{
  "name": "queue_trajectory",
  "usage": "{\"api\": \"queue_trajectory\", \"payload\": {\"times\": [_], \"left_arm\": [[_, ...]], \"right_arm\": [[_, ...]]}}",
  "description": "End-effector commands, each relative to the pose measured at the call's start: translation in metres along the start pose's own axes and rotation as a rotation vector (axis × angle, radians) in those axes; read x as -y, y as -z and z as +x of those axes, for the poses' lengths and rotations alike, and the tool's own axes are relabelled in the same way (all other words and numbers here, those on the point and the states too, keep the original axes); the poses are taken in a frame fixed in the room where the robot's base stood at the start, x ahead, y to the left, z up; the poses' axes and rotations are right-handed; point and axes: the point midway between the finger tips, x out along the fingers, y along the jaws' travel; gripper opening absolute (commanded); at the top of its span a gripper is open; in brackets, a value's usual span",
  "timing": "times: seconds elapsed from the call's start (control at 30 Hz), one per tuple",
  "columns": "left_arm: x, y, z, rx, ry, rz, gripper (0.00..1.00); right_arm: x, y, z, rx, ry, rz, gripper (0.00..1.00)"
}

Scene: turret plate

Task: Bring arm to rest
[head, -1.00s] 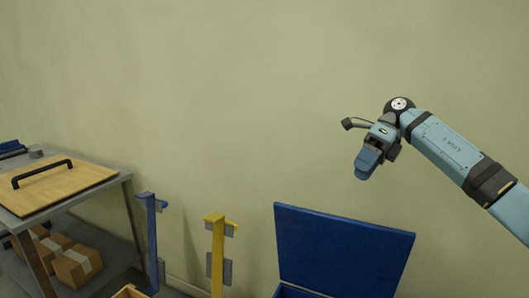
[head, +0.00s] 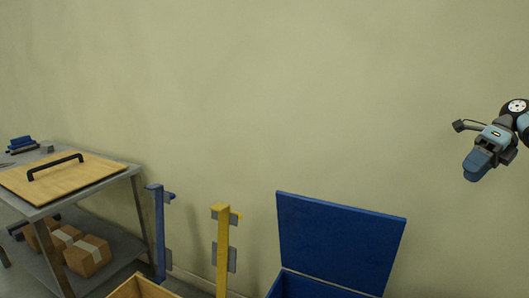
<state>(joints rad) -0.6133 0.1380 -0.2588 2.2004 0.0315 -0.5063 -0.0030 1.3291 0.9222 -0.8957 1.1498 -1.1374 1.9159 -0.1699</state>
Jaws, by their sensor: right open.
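My right gripper (head: 478,166) is at the right edge of the head view, held up in front of the bare wall. Its blue fingers point down and to the left. The jaws are open and nothing shows between them. It is above and to the right of the blue box, touching nothing. Most of the right arm is outside the frame. My left gripper is not in view.
A blue box with its lid (head: 340,240) raised stands at the bottom centre. A yellow post (head: 222,250) and a blue post (head: 159,235) stand left of it. A metal table (head: 135,190) at left carries a wooden board (head: 75,180) with a black handle. Cardboard boxes (head: 88,255) sit below.

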Motion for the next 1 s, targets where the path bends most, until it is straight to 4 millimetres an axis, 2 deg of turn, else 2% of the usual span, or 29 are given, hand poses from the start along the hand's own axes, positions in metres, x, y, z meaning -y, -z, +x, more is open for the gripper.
{"api": "queue_trajectory", "payload": {"times": [0.03,0.07,0.1,0.37,0.63,0.83,1.0], "left_arm": [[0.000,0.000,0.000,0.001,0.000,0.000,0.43],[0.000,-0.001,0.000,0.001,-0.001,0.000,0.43],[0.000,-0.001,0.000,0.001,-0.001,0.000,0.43],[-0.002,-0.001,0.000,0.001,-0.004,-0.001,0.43],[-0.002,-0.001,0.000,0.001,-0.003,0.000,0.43],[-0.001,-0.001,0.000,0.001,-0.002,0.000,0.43],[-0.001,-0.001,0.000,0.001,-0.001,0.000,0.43]], "right_arm": [[0.008,0.015,-0.013,0.017,0.014,0.026,0.48],[0.011,0.015,-0.006,0.022,0.006,0.028,0.48],[0.013,0.010,0.012,0.039,-0.021,0.022,0.48],[0.021,-0.002,0.092,0.193,-0.170,0.042,0.48],[0.022,0.004,0.195,0.435,-0.408,0.185,0.48],[0.022,0.025,0.260,0.647,-0.587,0.417,0.48],[0.028,0.058,0.304,0.812,-0.698,0.690,0.48]]}}
